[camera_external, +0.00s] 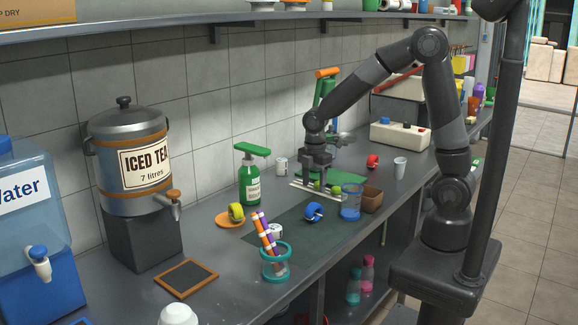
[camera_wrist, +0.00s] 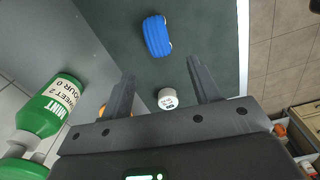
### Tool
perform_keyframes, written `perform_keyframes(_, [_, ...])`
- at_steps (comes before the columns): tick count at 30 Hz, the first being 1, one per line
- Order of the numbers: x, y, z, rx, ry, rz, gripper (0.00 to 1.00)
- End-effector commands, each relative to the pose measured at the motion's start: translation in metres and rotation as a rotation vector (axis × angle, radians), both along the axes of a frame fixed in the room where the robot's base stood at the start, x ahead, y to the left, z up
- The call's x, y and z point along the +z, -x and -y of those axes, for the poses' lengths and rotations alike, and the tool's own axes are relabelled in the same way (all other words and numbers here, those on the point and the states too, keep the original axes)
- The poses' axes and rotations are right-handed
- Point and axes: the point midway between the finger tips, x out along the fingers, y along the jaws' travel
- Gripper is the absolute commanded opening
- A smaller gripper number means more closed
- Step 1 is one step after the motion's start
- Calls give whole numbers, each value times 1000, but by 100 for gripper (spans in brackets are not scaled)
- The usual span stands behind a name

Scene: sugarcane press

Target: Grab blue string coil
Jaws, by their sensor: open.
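The blue string coil (camera_external: 314,211) lies on the dark green mat (camera_external: 268,239) on the counter. It also shows at the top of the wrist view (camera_wrist: 157,35), beyond my fingertips. My gripper (camera_external: 317,181) is above the counter, behind the coil in the external view and apart from it. In the wrist view my gripper (camera_wrist: 160,77) has its two fingers spread with nothing held between them. A small white round item with a dark label (camera_wrist: 168,98) shows between the fingers, below them.

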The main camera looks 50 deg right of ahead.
Motion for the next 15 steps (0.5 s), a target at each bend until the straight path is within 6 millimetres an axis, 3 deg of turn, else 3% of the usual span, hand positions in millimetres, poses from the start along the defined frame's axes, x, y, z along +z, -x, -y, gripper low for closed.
perform_keyframes(10, [-48, -1, -3, 22, 0, -11, 56])
perform_keyframes(15, [-60, -1, -2, 20, 0, -8, 56])
